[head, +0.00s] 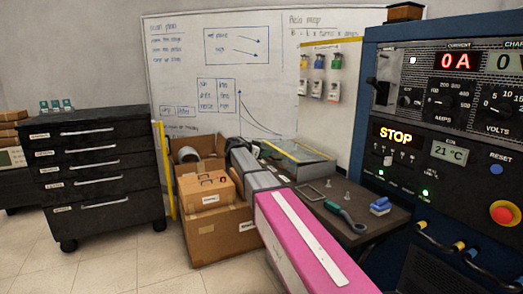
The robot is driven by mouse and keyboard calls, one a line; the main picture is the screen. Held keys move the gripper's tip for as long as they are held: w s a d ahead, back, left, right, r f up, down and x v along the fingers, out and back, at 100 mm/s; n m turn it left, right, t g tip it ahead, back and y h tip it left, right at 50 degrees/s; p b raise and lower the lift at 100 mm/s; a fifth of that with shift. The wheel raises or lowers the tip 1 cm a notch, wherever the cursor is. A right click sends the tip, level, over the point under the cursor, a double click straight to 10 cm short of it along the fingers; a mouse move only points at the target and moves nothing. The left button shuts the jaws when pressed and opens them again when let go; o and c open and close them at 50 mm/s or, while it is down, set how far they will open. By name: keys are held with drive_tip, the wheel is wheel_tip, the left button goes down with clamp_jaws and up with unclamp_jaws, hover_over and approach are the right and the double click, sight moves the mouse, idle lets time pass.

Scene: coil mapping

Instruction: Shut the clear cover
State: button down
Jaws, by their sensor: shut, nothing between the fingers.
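The clear cover (298,152), a see-through panel with yellow edging, is at the back of the dark bench (372,226). It looks tilted, but its exact angle is hard to tell. My pink and grey arm reaches from the lower right toward its left side. My gripper (261,149) is small and dark at the arm's far end, by the cover's left edge. It is shut and empty. I cannot tell whether it touches the cover. The arm hides part of the bench's left side.
A green-and-black handled tool (346,217), a blue block (380,206) and small metal parts lie on the bench. Cardboard boxes (217,237) are stacked left of my arm. A blue control cabinet (447,165) stands at right, a black drawer unit (98,175) at left.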

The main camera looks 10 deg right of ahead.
drive_tip(key=shift+d+f, duration=0.1)
drive_tip(key=shift+f, duration=0.15)
drive_tip(key=shift+f, duration=0.1)
wheel_tip(320, 180, down, 4)
drive_tip(key=shift+r, duration=0.25)
idle(0.4)
